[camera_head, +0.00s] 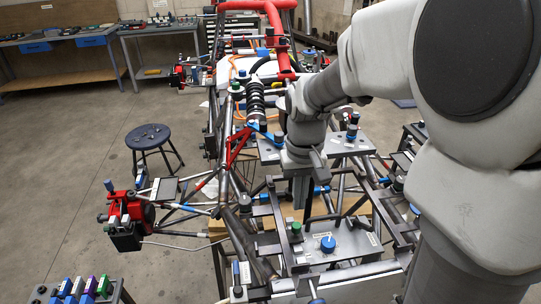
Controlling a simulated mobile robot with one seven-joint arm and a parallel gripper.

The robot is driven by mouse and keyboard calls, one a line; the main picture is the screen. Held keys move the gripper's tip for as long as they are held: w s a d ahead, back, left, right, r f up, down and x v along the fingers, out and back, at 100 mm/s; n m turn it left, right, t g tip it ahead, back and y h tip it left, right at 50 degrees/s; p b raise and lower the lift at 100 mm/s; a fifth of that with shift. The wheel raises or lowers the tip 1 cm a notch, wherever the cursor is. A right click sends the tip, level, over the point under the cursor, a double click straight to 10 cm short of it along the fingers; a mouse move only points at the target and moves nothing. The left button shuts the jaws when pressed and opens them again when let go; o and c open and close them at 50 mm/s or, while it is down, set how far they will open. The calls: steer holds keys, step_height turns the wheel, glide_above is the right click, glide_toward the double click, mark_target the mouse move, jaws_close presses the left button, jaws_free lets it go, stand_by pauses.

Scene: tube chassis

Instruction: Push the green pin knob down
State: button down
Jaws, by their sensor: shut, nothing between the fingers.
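A small green knob (295,227) stands on the left part of a grey metal plate (350,240) at the front of the tube chassis. A blue round knob (327,243) sits to its right on the same plate. My gripper (299,205) points straight down with its fingers together and empty. In the picture its tips are just above the green knob. I cannot tell the exact height gap or whether they touch. The knob's lower part is hard to make out.
Chassis tubes and brackets crowd around the plate. A red and black unit (126,220) juts out at left. A stool (148,137) stands on the floor. A rack of coloured blocks (80,289) is at bottom left. Workbenches (60,37) line the back wall.

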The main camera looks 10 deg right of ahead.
mark_target(297, 226)
step_height(297, 226, down, 6)
steer(key=shift+r, duration=0.15)
stand_by(0.4)
step_height(297, 226, down, 2)
steer(key=shift+f+b, duration=0.2)
steer(key=shift+b, duration=0.7)
steer(key=shift+s+r, duration=0.1)
steer(key=shift+r+p, duration=0.4)
steer(key=shift+p, duration=0.15)
step_height(297, 226, up, 14)
steer(key=p, duration=0.2)
steer(key=shift+f+p, duration=0.25)
steer(key=shift+p, duration=0.1)
steer(key=shift+r, duration=0.1)
